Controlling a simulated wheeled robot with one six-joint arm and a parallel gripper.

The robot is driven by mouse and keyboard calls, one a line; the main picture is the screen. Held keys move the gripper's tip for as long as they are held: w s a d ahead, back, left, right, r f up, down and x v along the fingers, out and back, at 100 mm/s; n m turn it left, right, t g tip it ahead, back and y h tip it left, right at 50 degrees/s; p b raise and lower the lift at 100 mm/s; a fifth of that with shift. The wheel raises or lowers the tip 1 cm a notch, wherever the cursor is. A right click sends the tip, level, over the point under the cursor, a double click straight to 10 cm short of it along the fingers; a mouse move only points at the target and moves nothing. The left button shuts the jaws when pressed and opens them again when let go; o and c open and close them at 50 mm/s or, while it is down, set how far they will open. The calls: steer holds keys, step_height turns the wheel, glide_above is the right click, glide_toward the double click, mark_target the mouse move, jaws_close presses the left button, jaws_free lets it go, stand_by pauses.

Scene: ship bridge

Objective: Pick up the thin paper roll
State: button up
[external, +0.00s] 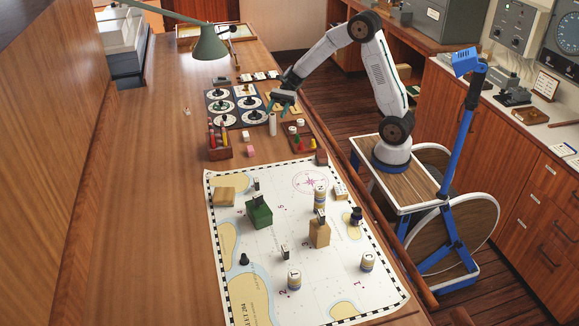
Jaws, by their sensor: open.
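A thin white roll (272,124), which looks like the paper roll, stands upright on the wooden table, just right of the dark board with round dials. My gripper (284,106) has teal fingers. It is open and hangs over the table, close above and slightly right of the roll's top. I cannot tell from this view whether the fingers are around the roll or behind it. Nothing shows between the fingers clearly.
The dial board (236,106) lies left of the roll. A small red tray with pieces (298,137) is right of it. A red pencil holder (219,150) and pink block (250,151) stand nearer. A chart (290,225) carries several pieces. A green lamp (210,45) overhangs.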

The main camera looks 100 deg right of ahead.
mark_target(273, 119)
steer(key=x, duration=0.5)
steer(key=shift+f, duration=0.1)
steer(key=shift+s+d, duration=0.1)
steer(key=c, duration=1.1)
